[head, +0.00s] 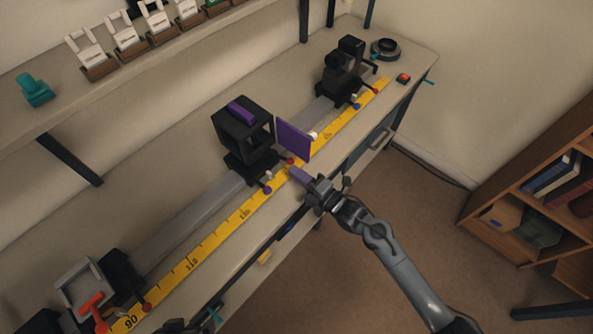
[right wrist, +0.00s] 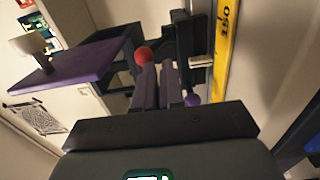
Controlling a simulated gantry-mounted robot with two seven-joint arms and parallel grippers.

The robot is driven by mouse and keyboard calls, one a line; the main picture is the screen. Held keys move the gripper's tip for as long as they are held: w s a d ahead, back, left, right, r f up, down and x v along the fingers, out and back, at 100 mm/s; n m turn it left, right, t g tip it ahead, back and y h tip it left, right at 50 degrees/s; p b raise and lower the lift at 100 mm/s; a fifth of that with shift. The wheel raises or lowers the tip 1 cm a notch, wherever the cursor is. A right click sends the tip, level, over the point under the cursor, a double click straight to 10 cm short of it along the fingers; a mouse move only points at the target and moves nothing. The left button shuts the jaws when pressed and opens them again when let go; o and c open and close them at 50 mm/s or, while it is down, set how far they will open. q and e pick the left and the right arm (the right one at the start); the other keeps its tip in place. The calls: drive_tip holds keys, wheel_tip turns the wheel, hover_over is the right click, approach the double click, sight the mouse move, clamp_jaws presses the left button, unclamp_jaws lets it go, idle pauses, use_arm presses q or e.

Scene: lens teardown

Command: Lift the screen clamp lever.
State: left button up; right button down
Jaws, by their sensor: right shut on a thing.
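A black box-shaped carriage (head: 243,130) with a purple top bar stands on the rail in the middle of the head view. A purple panel (head: 294,138) stands upright beside it and shows in the right wrist view (right wrist: 75,62). At the carriage's foot are a red-knobbed lever (head: 290,160) and a purple-knobbed one (head: 267,190). My right gripper (head: 297,173) is at the red-knobbed lever, shut on it. In the right wrist view the red knob (right wrist: 143,55) is at the fingertips; the purple knob (right wrist: 191,99) is just right of them. The lever's shaft is mostly hidden.
A yellow ruler (head: 243,212) runs along the bench's front side by the rail. Another black carriage (head: 345,70) stands at the far end. A grey frame (head: 80,283) with an orange lever (head: 93,305) is at the lower left. A shelf with several cards is behind.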

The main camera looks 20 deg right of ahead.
drive_tip(key=shift+s+f+p, duration=0.1)
drive_tip(key=shift+s+p, duration=0.25)
drive_tip(key=shift+s, duration=0.15)
drive_tip(key=shift+s+d, duration=0.2)
drive_tip(key=shift+s, duration=0.1)
drive_tip(key=v, duration=0.1)
drive_tip(key=p+v, duration=0.1)
drive_tip(key=v, duration=0.2)
drive_tip(key=shift+s+d+f+p, duration=0.2)
drive_tip(key=shift+d+f+p, duration=0.1)
drive_tip(key=shift+d+f, duration=0.05)
